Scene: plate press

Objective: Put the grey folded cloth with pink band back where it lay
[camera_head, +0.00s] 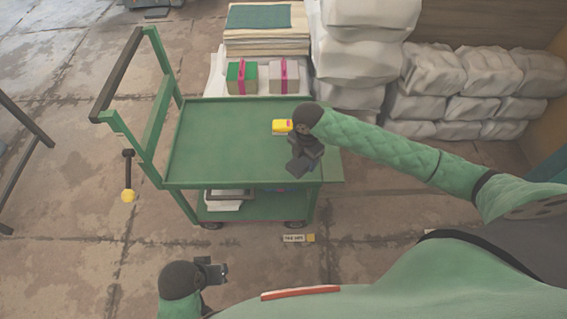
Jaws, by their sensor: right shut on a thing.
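A pale grey folded cloth with a pink band (284,77) lies on a white sheet behind the green cart, right of a green folded cloth with a pink band (241,77). My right gripper (299,170) is over the right part of the cart top, pointing down, well in front of the grey cloth and apart from it. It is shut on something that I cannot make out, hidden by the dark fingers. My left gripper (217,272) is low in front of the cart, over the floor; its jaws are too small to read.
The green cart (220,140) has a mostly clear top. A yellow item (282,127) shows beside my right wrist. White sacks (465,85) are stacked at the right. A stack of boards with a dark green top (258,16) stands at the back.

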